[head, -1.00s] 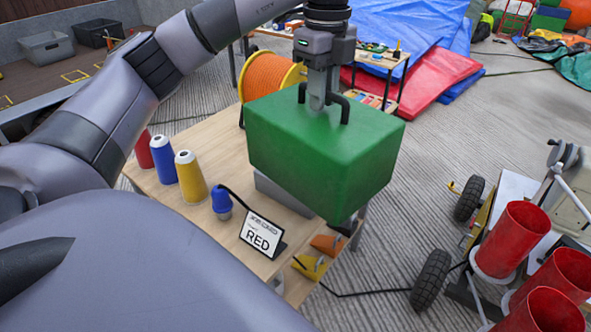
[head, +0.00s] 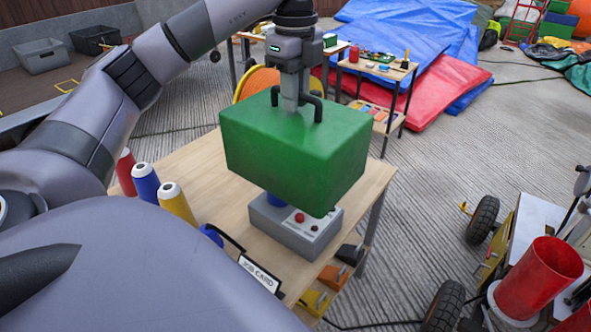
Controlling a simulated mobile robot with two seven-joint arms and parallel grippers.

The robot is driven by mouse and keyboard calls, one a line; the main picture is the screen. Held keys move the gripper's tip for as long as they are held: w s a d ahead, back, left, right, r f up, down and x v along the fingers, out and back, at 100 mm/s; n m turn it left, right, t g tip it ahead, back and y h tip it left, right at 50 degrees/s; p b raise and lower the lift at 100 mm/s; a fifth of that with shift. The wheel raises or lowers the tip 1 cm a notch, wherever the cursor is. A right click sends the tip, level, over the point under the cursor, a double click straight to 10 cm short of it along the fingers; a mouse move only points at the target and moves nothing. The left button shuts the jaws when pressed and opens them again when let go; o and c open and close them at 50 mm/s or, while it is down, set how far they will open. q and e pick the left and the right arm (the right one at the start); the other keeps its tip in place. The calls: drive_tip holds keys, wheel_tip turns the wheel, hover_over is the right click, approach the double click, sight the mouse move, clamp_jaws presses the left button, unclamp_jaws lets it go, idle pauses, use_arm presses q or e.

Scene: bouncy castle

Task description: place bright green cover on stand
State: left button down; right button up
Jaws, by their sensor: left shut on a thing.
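The bright green cover (head: 295,150) is a large box with a black handle on top. My left gripper (head: 292,108) is shut on that handle and holds the cover in the air above the wooden table (head: 190,160). Below the cover, a grey box (head: 300,238) with a red button and a dark knob sits on the table. A blue piece (head: 276,200) stands on it, mostly hidden by the cover. The cover looks apart from the grey box. I cannot tell whether this box is the stand. My right gripper is not in view.
Red, blue and yellow spools (head: 177,203) stand at the table's left. A job card (head: 260,275) and orange and yellow clamps (head: 333,277) are near the front edge. An orange reel (head: 262,82) is behind the cover. A cart with red tubes (head: 538,275) is at right.

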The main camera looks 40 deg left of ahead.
use_arm(q)
wheel_tip(320, 180, down, 18)
drive_tip(key=b, duration=0.7)
drive_tip(key=shift+f, duration=0.15)
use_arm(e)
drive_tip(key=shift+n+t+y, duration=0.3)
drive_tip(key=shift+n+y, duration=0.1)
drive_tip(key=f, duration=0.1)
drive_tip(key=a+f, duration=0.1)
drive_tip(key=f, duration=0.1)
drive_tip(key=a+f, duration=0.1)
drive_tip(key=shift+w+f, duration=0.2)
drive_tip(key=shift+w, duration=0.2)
use_arm(q)
drive_tip(key=shift+f, duration=0.1)
drive_tip(key=c, duration=1.1)
unclamp_jaws()
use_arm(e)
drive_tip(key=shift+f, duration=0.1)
use_arm(q)
drive_tip(key=shift+o, duration=0.2)
